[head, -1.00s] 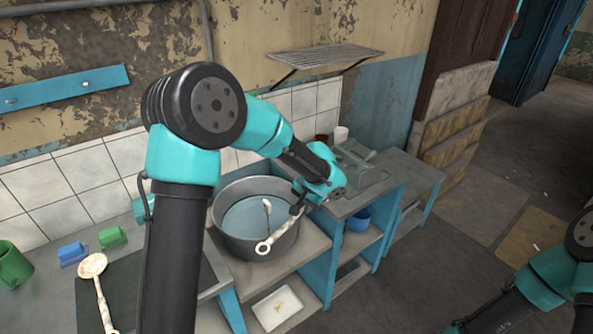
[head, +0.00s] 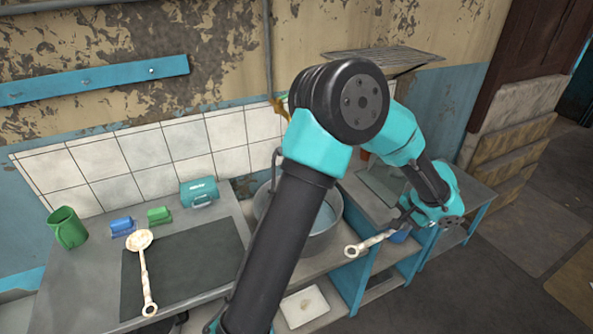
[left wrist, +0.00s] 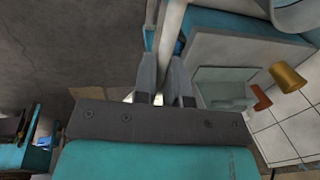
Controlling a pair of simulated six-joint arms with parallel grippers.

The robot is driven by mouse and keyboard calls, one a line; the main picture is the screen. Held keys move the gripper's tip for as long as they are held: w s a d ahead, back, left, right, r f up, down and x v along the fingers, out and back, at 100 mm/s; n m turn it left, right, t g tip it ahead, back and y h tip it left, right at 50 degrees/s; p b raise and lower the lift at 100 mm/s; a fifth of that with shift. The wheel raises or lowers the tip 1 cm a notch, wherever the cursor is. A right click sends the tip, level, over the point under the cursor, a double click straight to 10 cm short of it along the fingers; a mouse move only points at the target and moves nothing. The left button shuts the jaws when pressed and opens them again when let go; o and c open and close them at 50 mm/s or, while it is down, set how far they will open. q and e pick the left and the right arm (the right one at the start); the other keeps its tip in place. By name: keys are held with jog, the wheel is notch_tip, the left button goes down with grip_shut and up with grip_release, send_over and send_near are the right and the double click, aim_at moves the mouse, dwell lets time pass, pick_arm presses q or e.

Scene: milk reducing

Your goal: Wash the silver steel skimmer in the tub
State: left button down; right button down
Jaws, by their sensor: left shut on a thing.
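My left gripper (head: 402,220) is shut on a pale, blotchy utensil handle (head: 368,244) with a ring at its end. In the left wrist view the handle (left wrist: 172,35) runs between the fingers. The gripper holds it in front of the right-hand counter, right of the tub. Its working end is hidden, so I cannot tell if it is the skimmer. The grey metal tub (head: 325,238) with water stands behind my left arm, which covers much of it. A second blotchy cream utensil with a round head (head: 140,240) lies on the dark mat. My right gripper is out of view.
The dark mat (head: 200,262) covers part of the left counter. A green mug (head: 67,228), a blue block (head: 122,226), a green block (head: 159,215) and a teal box (head: 200,192) stand behind it. A white tray (head: 305,306) lies below the tub.

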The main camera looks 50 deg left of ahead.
pick_arm(q)
jog(key=w+a+f+g+y, duration=0.1)
jog(key=a+g, duration=0.2)
jog(key=a, duration=1.9)
jog(key=s+a+g, duration=0.2)
jog(key=s+a, duration=0.1)
jog(key=a, duration=0.6)
jog(key=s+a+g+y, duration=0.1)
jog(key=s+a, duration=0.2)
jog(key=a, duration=0.7)
jog(key=shift+s+a+m+g, duration=0.2)
jog(key=shift+s+m+g, duration=0.05)
jog(key=shift+m+g, duration=0.15)
jog(key=shift+f, duration=9.75)
